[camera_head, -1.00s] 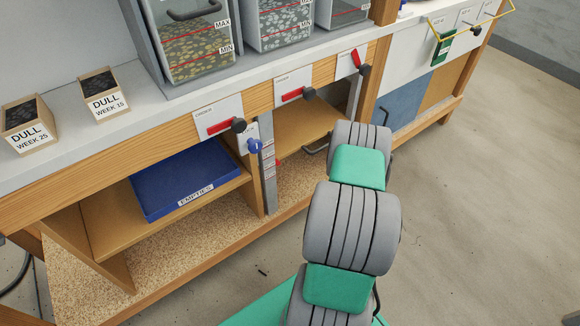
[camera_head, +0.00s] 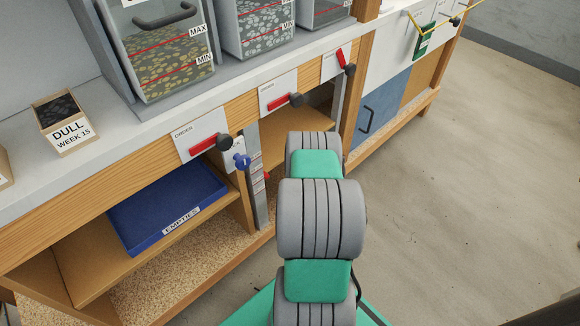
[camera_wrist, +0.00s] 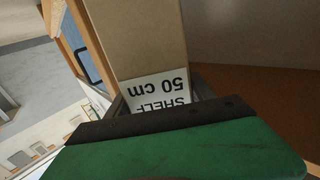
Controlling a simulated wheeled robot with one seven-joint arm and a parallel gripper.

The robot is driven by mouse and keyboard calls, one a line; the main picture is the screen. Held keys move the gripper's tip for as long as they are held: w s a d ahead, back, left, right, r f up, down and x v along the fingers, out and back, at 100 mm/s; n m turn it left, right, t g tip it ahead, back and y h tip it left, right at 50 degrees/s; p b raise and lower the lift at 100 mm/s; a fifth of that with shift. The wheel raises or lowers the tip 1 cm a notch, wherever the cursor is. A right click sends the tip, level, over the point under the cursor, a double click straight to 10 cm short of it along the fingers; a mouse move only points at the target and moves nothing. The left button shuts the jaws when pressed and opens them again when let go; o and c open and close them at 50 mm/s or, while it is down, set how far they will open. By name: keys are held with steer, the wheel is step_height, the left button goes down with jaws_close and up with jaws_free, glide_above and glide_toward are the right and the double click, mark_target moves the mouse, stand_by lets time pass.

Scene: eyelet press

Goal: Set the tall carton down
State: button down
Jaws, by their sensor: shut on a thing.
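The tall carton (camera_wrist: 150,40) is a plain brown box with a white label reading "SHELF 50 cm", upside down in the wrist view. My gripper (camera_wrist: 160,100) is shut on it, with dark fingers at both sides of the label. The carton's far end runs out of the top of the wrist view. The head view shows my grey and green arm, but the gripper and carton are hidden there. I cannot tell whether the carton touches any surface.
A wooden bench has a blue "EMPTIES" tray (camera_head: 168,205) on its lower shelf. Bins of eyelets (camera_head: 160,55) and a small "DULL WEEK 15" box (camera_head: 65,122) stand on top. Red-handled levers (camera_head: 205,146) line the front edge. Open floor (camera_head: 470,200) lies right.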

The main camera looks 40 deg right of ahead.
steer(key=shift+w+p, duration=1)
steer(key=shift+w, duration=2.45)
step_height(320, 180, down, 7)
steer(key=b, duration=0.4)
steer(key=shift+w, duration=0.35)
steer(key=shift+c, duration=1.9)
jaws_free()
steer(key=shift+a, duration=0.15)
steer(key=shift+r, duration=0.1)
